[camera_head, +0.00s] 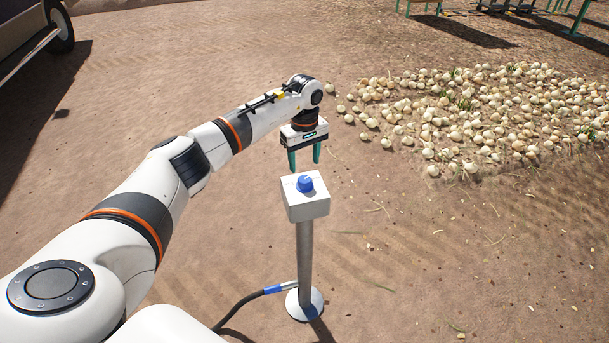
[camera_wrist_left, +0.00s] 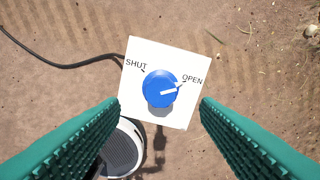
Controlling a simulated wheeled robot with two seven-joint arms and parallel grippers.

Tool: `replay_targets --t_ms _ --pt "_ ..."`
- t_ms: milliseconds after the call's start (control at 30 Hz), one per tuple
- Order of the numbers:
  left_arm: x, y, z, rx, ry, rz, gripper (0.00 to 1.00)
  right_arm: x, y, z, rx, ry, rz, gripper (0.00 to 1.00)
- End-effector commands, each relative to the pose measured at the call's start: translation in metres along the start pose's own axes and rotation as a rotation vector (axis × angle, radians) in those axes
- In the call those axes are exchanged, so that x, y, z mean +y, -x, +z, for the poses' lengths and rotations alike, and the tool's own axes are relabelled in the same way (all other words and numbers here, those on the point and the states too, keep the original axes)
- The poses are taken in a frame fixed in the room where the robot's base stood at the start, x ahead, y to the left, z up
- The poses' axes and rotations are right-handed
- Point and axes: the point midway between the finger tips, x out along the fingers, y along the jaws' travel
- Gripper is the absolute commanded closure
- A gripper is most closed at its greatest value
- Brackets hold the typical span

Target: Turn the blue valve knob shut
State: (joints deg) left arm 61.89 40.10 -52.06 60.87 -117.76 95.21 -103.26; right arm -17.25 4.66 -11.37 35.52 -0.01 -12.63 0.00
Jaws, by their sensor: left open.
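The blue valve knob (camera_head: 305,184) sits on top of a white box (camera_head: 308,206) on a grey post. In the left wrist view the knob (camera_wrist_left: 160,90) shows a white pointer aimed toward the word OPEN at right; SHUT is printed at upper left on the white plate (camera_wrist_left: 136,103). My left gripper (camera_head: 304,164) is open and empty, its green fingers pointing down. It appears above and slightly behind the knob in the head view. In the wrist view the fingers (camera_wrist_left: 160,108) stand wide apart on either side of the plate, touching nothing. My right gripper is not in view.
The post (camera_head: 305,255) stands on a round white base (camera_head: 291,304) with a dark hose (camera_head: 242,303) running off left. A wide pile of onions (camera_head: 470,110) lies on the ground at upper right. A vehicle wheel (camera_head: 60,25) is at upper left. Bare soil surrounds the post.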

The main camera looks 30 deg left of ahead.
Motion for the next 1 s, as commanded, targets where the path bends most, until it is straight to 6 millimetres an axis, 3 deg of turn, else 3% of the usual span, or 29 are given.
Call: replay_targets --t_ms 100,300,733,767,1000 --pt "0.0 -0.025 -0.001 0.004 0.001 0.003 0.43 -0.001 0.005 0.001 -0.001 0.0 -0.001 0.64" --pt "-0.001 -0.054 -0.001 0.004 0.002 0.0 0.43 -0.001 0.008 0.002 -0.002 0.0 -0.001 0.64" --pt "-0.001 -0.066 0.0 0.001 0.002 -0.002 0.43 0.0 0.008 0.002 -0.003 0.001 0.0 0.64" --pt "-0.001 -0.066 0.0 0.001 0.002 -0.002 0.45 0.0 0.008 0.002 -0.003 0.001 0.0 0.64" --pt "-0.001 -0.066 0.0 0.001 0.002 -0.002 0.84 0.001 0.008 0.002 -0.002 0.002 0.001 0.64"
